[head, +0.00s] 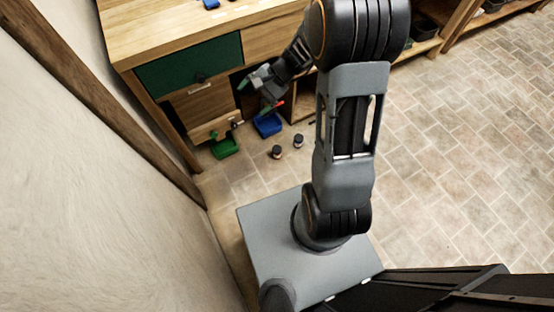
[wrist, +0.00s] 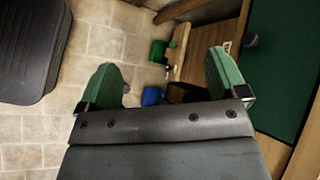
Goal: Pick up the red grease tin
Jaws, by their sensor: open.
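My gripper (head: 256,94) is in front of the wooden desk, near its drawers. Its two green-padded fingers stand wide apart in the wrist view (wrist: 168,80), with nothing between them. I cannot make out a red grease tin for certain in either view. A small red patch (head: 278,104) shows right beside one fingertip in the head view. It is too small to tell whether it is a tin, and the gripper may hide part of it.
A green bin (head: 225,148) and a blue bin (head: 267,125) sit low by the desk (head: 200,40). Two small dark jars, one (head: 277,152) left of the other (head: 298,140), stand on the brick floor. A wall runs along the left. Floor at right is clear.

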